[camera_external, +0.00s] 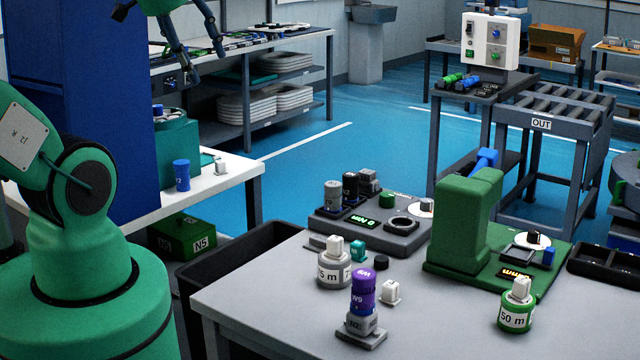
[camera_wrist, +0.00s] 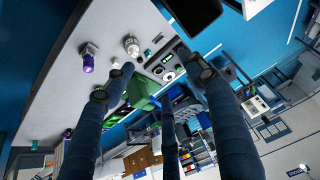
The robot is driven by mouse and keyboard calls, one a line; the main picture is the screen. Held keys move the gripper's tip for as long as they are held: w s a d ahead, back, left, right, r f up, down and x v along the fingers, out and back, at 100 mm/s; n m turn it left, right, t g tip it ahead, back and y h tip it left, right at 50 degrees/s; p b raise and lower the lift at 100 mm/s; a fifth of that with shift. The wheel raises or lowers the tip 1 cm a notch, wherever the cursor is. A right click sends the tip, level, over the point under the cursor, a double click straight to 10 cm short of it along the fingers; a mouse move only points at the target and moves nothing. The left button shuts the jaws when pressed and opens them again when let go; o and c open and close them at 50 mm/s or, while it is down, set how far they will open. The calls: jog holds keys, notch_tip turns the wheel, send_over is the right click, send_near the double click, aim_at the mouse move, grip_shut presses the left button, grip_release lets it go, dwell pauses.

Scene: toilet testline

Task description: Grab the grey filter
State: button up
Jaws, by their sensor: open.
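A grey cylinder (camera_external: 333,195) stands upright in the dark-grey station (camera_external: 385,236) on the front table, beside a black cylinder (camera_external: 350,188) and a darker grey one (camera_external: 368,181). A wide grey cylinder (camera_external: 334,272) with a white knob and an "m" label stands in front of the station; I cannot tell which grey piece is the filter. The wide one also shows in the wrist view (camera_wrist: 131,46). My gripper (camera_external: 208,65) is open and empty, high at the upper left, apart from all of these. Its fingers spread across the wrist view (camera_wrist: 158,72).
A purple cylinder (camera_external: 363,287) stands on a grey base near the table's front. A tall green machine (camera_external: 466,222) and a green-banded "50 m" cylinder (camera_external: 515,317) stand to the right. A blue cabinet (camera_external: 78,100) rises at left. A black bin (camera_external: 240,262) adjoins the table.

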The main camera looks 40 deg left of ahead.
jog(key=shift+w, duration=0.1)
jog(key=n+g+p, duration=0.2)
jog(key=g, duration=0.4)
send_over(332, 183)
notch_tip(332, 183, down, 28)
jog(key=r, duration=0.1)
jog(key=shift+f, duration=0.25)
jog(key=shift+f+b, duration=0.7)
jog(key=shift+f, duration=3.6)
